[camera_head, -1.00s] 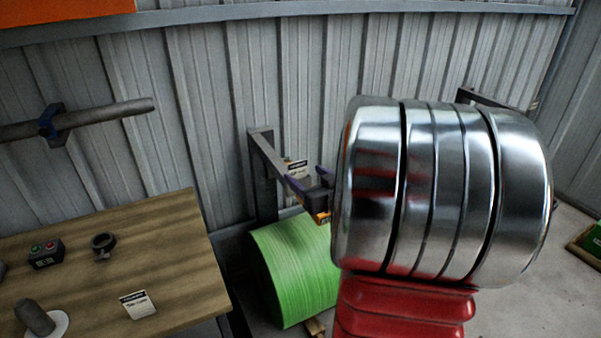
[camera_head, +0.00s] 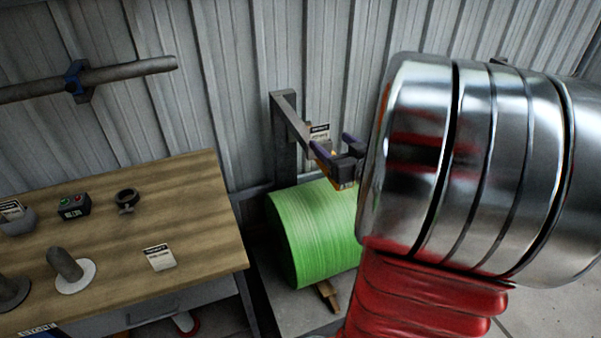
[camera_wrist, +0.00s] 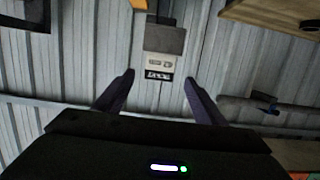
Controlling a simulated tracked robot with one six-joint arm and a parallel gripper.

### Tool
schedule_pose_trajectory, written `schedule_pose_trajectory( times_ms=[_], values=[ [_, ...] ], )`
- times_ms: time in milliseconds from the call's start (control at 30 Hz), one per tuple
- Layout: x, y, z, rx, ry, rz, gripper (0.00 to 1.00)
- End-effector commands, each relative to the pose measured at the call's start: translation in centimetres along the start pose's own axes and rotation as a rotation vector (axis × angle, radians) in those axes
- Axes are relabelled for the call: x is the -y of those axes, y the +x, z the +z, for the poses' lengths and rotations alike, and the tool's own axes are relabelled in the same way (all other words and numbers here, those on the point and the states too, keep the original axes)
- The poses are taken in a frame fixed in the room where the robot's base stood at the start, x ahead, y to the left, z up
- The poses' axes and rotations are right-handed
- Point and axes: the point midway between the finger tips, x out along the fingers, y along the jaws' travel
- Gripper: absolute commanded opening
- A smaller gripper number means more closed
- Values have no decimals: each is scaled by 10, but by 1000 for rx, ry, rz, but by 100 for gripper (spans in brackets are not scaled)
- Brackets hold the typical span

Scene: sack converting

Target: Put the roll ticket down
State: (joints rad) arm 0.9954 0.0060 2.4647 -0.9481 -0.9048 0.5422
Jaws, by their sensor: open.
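My gripper (camera_head: 331,143) is open, its two dark purple fingers spread in front of the wall. A white ticket with a black header (camera_head: 319,132) shows just beyond the fingertips, close to the rack post. In the wrist view this ticket (camera_wrist: 159,66) appears between and ahead of the fingers (camera_wrist: 159,79), next to a grey block, with clear gaps to both fingers. A similar ticket (camera_head: 160,257) lies flat on the wooden table. I cannot read which one is the roll ticket. My arm hides part of the area right of the gripper.
The green roll (camera_head: 312,238) sits below my gripper by the grey rack post (camera_head: 284,145). The wooden table (camera_head: 205,215) at left bears a button box (camera_head: 74,205), a dark ring (camera_head: 127,200) and grey pegs. A grey bar (camera_head: 125,72) runs along the wall above.

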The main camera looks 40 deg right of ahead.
Motion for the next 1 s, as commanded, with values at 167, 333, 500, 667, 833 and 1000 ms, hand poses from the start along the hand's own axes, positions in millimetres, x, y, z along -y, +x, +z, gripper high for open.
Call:
schedule_pose_trajectory(
  times_ms=[167,333,500,667,833,1000],
  values=[
    [3,2,-3,9,-12,11,64],
    [17,6,-12,55,-55,56,64],
    [41,4,-22,133,-99,116,64],
    [69,-6,-27,215,-120,152,64],
    [104,-26,-25,316,-127,160,64],
    [146,-56,-17,431,-128,127,64]
  ],
)
